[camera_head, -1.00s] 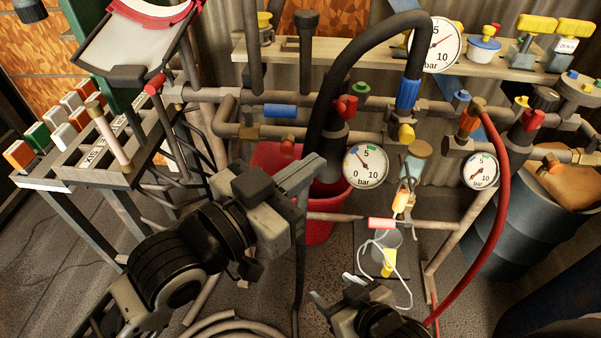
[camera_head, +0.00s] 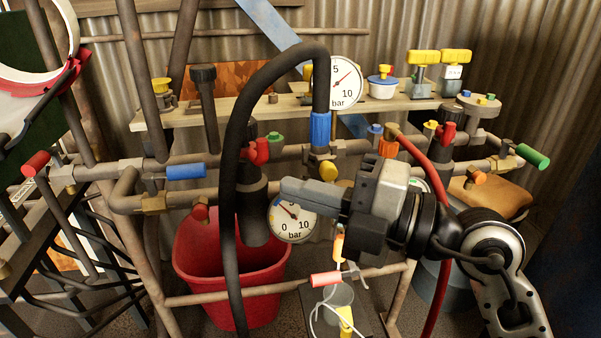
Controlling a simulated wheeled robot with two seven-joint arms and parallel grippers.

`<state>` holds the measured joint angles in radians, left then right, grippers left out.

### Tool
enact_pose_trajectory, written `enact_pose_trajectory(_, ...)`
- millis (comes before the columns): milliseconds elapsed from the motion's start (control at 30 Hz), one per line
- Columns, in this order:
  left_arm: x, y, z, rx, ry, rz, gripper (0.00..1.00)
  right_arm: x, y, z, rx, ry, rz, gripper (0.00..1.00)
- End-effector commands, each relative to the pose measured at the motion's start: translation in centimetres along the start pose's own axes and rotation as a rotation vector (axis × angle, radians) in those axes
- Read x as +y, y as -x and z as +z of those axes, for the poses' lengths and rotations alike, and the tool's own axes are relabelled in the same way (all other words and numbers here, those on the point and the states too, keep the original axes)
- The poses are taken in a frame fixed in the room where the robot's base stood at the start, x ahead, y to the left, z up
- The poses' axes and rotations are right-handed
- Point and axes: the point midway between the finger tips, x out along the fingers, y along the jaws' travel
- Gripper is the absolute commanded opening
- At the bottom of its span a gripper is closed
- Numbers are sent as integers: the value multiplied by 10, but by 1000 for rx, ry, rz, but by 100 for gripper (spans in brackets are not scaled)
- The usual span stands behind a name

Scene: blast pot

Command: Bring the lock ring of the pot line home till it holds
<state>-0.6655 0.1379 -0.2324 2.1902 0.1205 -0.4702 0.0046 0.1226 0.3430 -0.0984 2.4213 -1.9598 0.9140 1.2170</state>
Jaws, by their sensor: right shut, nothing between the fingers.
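A thick black hose (camera_head: 237,130) arches over and comes down into a blue ring-shaped collar (camera_head: 320,128) above a grey pipe fitting. A thinner red hose (camera_head: 424,150) meets the pipework at an orange collar (camera_head: 388,148). I cannot tell from the picture which collar is the pot line's lock ring, nor whether either is fully seated. My right gripper (camera_head: 284,189) comes in from the right, shut and empty, its fingers pointing left. It is below the blue collar, apart from it in the picture, and covers part of the lower pressure gauge (camera_head: 293,220). My left gripper is out of view.
A red bucket (camera_head: 205,262) stands under the pipes. Blue (camera_head: 186,171), red (camera_head: 256,150) and green (camera_head: 533,156) handles stick out along the pipework. A yellow knob (camera_head: 327,170) hangs below the blue collar. A wooden shelf (camera_head: 235,110) with an upper gauge (camera_head: 346,82) runs behind.

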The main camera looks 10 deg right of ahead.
Motion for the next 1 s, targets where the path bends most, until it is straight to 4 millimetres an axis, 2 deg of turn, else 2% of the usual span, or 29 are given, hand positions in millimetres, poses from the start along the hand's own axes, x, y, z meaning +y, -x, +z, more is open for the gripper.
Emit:
enact_pose_trajectory(33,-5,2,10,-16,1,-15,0,-2,0,3,-19,23,-23,0)
enact_pose_trajectory(100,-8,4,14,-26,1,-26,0,-2,0,6,-34,35,-43,0)
enact_pose_trajectory(267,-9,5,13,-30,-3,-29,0,-2,-14,8,-40,35,-46,0)
enact_pose_trajectory(700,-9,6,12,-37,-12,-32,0,-7,-100,13,-43,37,-48,0)
enact_pose_trajectory(800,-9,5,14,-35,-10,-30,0,-7,-90,31,-47,39,-49,0)
enact_pose_trajectory(1000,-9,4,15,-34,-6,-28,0,-6,-84,46,-43,37,-48,0)
